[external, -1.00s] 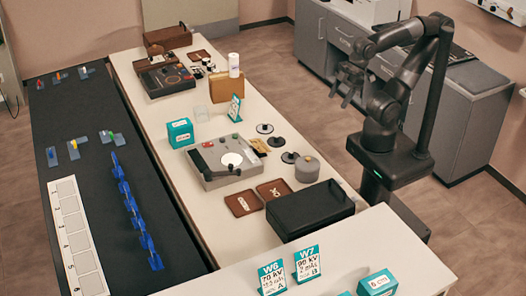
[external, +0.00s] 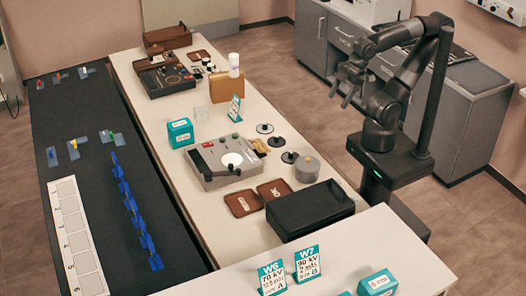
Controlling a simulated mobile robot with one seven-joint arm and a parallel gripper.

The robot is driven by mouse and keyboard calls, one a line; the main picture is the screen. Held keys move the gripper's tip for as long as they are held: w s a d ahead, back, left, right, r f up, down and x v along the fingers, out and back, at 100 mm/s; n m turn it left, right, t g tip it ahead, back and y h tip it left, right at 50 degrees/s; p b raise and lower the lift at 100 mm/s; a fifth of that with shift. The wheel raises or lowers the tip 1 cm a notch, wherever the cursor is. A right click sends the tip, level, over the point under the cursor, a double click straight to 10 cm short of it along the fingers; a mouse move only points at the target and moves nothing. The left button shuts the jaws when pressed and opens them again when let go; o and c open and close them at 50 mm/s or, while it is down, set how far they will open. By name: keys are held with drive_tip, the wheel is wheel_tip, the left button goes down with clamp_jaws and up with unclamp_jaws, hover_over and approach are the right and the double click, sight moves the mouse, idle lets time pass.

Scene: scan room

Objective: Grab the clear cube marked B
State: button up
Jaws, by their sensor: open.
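A small clear block (external: 201,114) stands on the long white table, just behind the teal box. It looks like a clear cube, but no letter can be read on it at this size. My gripper (external: 341,94) is open and empty. It hangs in the air right of the table, well apart from the clear block.
A grey device (external: 222,163) and several dark discs lie nearer. Floor between table and cabinets is free.

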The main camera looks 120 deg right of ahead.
drive_tip(key=shift+o, duration=1.3)
drive_tip(key=shift+w, duration=0.1)
